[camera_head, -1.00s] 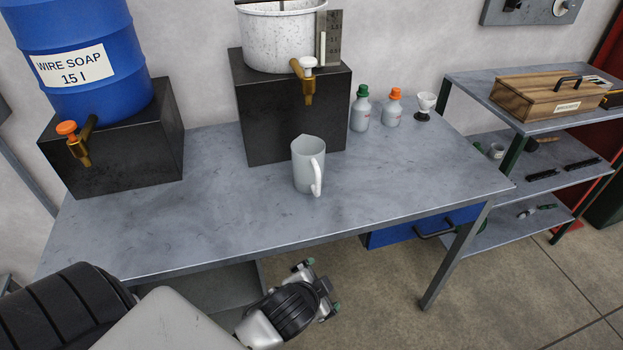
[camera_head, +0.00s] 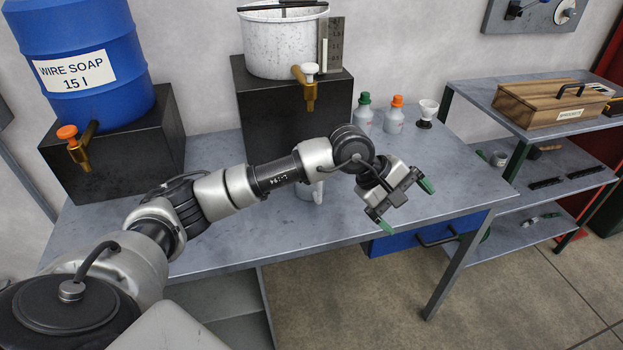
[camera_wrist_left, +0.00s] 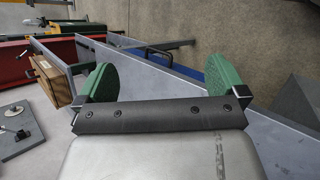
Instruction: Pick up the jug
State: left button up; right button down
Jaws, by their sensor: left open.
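The white jug (camera_head: 310,191) stands on the grey metal table (camera_head: 240,225), below the spigot of the white pot. My left forearm crosses in front of it and hides most of it; a bit of its lower body and handle shows. My left gripper (camera_head: 406,205) has green fingertips and is open and empty, to the right of the jug and over the table's front right part. In the left wrist view the open fingers (camera_wrist_left: 160,80) have nothing between them but the table edge and floor behind. The jug does not show there. My right gripper is not in view.
A blue wire soap barrel (camera_head: 75,45) and a white pot (camera_head: 283,45) stand on black blocks. Two bottles (camera_head: 394,115) and a small white cup (camera_head: 428,110) stand at the back right. A shelf with a wooden box (camera_head: 550,103) is at right.

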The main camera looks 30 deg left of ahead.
pick_arm(q)
jog(key=w+a+r+y, duration=0.1)
jog(key=a+r+y, duration=0.1)
jog(key=a, duration=0.5)
jog(key=w+a+r+m+y, duration=0.1)
jog(key=a+y, duration=0.4)
jog(key=a, duration=0.2)
jog(key=w+a+r+y, duration=0.1)
jog(key=a+r+y, duration=0.1)
jog(key=a+y, duration=0.2)
jog(key=shift+w+a+r, duration=0.15)
jog(key=shift+w+a, duration=0.05)
jog(key=shift+a, duration=0.7)
jog(key=shift+w+a+r, duration=0.15)
jog(key=shift+a, duration=0.75)
jog(key=shift+g+y, duration=0.3)
jog(key=x, duration=0.4)
jog(key=shift+a+p, duration=0.35)
jog(key=p+x, duration=0.1)
jog(key=x, duration=0.5)
jog(key=shift+w+a+f+p, duration=0.15)
jog(key=shift+w+p, duration=0.05)
jog(key=shift+p, duration=0.15)
jog(key=c, duration=1.2)
jog(key=shift+r, duration=0.25)
